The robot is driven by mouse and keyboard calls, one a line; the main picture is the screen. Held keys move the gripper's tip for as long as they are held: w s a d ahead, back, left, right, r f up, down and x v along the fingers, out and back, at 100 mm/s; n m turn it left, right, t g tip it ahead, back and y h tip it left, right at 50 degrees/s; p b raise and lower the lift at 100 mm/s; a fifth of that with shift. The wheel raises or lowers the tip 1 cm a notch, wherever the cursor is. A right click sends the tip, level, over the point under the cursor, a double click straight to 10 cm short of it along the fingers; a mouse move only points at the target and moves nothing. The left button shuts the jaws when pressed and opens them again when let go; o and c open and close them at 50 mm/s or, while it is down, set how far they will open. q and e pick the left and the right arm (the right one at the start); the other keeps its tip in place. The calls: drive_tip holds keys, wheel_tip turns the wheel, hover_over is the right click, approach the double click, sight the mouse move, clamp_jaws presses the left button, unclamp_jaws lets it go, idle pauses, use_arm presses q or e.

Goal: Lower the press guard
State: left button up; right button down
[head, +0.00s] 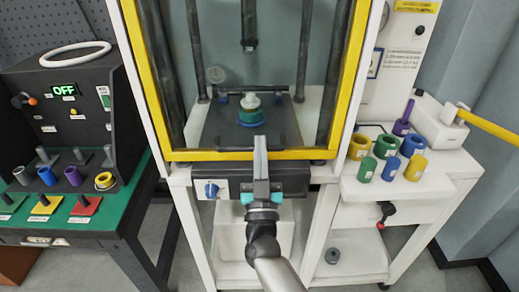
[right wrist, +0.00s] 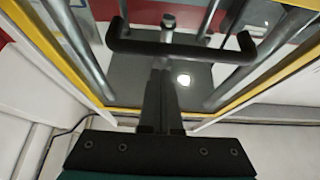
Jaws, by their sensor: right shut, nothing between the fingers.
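The press guard (head: 245,155) is a clear panel in a yellow frame. In the head view its bottom rail is low, near the front edge of the press bed. A dark bar handle (right wrist: 200,52) crosses the upper right wrist view. My right gripper (head: 260,143) is shut and empty in front of the guard's bottom rail. In the right wrist view its closed fingertips (right wrist: 162,64) are near the bar's middle; whether they touch it I cannot tell. Behind the panel, a green and white part (head: 250,112) sits on the dark press bed. My left gripper is out of view.
A control panel (head: 75,100) reading OFF stands at left above a green bench. A white side shelf (head: 420,190) at right holds several coloured rings. A blue knob (head: 211,190) is on the press front, left of my right gripper.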

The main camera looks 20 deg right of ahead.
drive_tip(key=s+r+v, duration=0.1)
drive_tip(key=v, duration=0.8)
drive_tip(key=s+a+f+n+g+y, duration=0.25)
drive_tip(key=f+g+y, duration=0.2)
drive_tip(key=f, duration=1.05)
drive_tip(key=s+a+f+n+g+y, duration=0.2)
drive_tip(key=s+f+n+g+y, duration=0.25)
drive_tip(key=f, duration=1.05)
drive_tip(key=s+d+f+g, duration=0.3)
drive_tip(key=s+f+g, duration=0.3)
drive_tip(key=s+f, duration=0.65)
drive_tip(key=s+d+f+g+h, duration=0.1)
drive_tip(key=s+d+f+g, duration=0.2)
drive_tip(key=s, duration=0.6)
drive_tip(key=s+d+f+m+g+h, duration=0.1)
drive_tip(key=s+d+f+g, duration=0.3)
drive_tip(key=s, duration=0.5)
drive_tip(key=shift+s+f, duration=0.25)
drive_tip(key=shift+f, duration=0.15)
